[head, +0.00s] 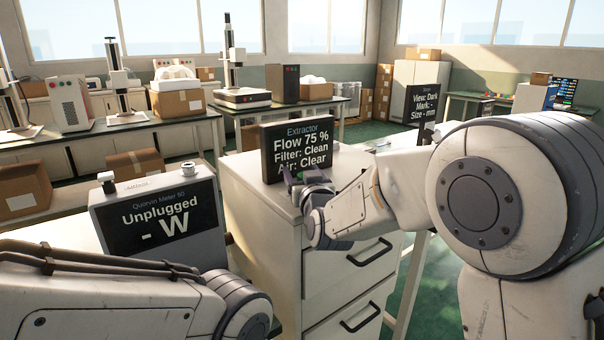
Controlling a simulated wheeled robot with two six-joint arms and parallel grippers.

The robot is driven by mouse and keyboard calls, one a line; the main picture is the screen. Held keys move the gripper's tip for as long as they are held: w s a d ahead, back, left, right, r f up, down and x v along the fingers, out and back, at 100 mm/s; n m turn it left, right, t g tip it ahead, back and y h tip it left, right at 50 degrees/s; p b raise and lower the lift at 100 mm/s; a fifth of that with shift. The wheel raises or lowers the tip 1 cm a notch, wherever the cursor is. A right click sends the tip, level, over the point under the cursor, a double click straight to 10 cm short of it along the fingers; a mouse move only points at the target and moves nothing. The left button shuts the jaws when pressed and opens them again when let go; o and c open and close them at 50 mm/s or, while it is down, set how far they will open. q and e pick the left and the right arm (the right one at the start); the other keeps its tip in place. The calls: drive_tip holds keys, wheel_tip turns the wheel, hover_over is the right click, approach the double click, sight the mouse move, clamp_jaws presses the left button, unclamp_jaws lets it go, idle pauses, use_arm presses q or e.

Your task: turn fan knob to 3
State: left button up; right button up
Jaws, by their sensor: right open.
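The black Extractor display (297,140) stands on a white drawer cabinet and reads Flow 75 %, Filter: Clean, Air: Clear. My right gripper (293,180) is small in view, open, at the display's lower front edge above the cabinet top. The gripper and wrist cover part of that area. I cannot make out the fan knob or its number marks, and cannot tell whether the gripper touches anything. My left arm crosses the lower left corner; its gripper is outside the picture.
The white drawer cabinet (262,205) has dark handles. Cardboard boxes (22,189) lie further left. Benches with lab equipment stand behind. A black screen (428,88) stands at the back right.

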clamp_jaws()
drive_tip(key=shift+f+n+y+b, duration=0.25)
drive_tip(key=shift+n+y+b, duration=0.25)
drive_tip(key=shift+b, duration=0.6)
drive_tip(key=shift+a+r+n+g+y+b, duration=0.2)
drive_tip(key=shift+n+g+y+b, duration=0.25)
drive_tip(key=shift+y, duration=0.35)
drive_tip(key=shift+s, duration=0.1)
unclamp_jaws()
drive_tip(key=v, duration=1)
drive_tip(key=shift+s, duration=0.25)
